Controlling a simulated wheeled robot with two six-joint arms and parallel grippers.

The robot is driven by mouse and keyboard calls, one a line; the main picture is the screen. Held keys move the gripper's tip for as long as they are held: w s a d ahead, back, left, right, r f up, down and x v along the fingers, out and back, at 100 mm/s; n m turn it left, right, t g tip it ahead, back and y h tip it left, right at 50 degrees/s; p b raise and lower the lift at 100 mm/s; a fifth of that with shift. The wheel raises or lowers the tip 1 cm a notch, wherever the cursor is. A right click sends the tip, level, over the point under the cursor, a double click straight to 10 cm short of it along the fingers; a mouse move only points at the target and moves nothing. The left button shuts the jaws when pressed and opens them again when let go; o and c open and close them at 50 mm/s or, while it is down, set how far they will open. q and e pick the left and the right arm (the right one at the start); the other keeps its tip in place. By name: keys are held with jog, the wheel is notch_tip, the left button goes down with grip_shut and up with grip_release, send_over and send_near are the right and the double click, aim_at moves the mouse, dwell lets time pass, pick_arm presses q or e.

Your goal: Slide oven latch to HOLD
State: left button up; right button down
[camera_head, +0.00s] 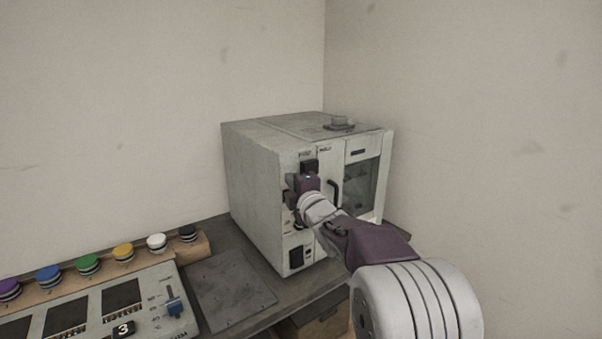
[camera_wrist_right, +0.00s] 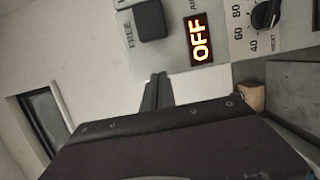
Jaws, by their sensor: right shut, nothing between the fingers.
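The white oven (camera_head: 255,190) stands in the corner on the grey bench. Its latch is a black block on the front panel; it shows in the right wrist view (camera_wrist_right: 150,20) beside the printed word FREE. In the head view a dark block (camera_head: 309,165) sits at the top of the panel, just above my gripper, near small labels too small to read surely. My right gripper (camera_head: 291,183) is at the front panel, shut and empty. In the right wrist view its fingertips (camera_wrist_right: 160,78) lie below the latch block, apart from it in the picture. My left gripper is in neither view.
The oven has a display (camera_wrist_right: 201,38) reading OFF, a dial (camera_wrist_right: 266,14), a black door handle (camera_head: 333,192) and a glass window (camera_head: 361,187). At left stand a control console (camera_head: 150,290) and a row of coloured buttons (camera_head: 88,264). A bare grey plate (camera_head: 232,289) lies between.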

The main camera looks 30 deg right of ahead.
aim_at(310, 168)
jog(key=shift+w+d, duration=0.15)
jog(key=shift+w, duration=0.95)
jog(key=d+p, duration=0.2)
jog(key=d, duration=0.1)
jog(key=shift+w+d+r, duration=0.15)
jog(key=shift+w+d, duration=0.05)
jog(key=shift+d, duration=0.35)
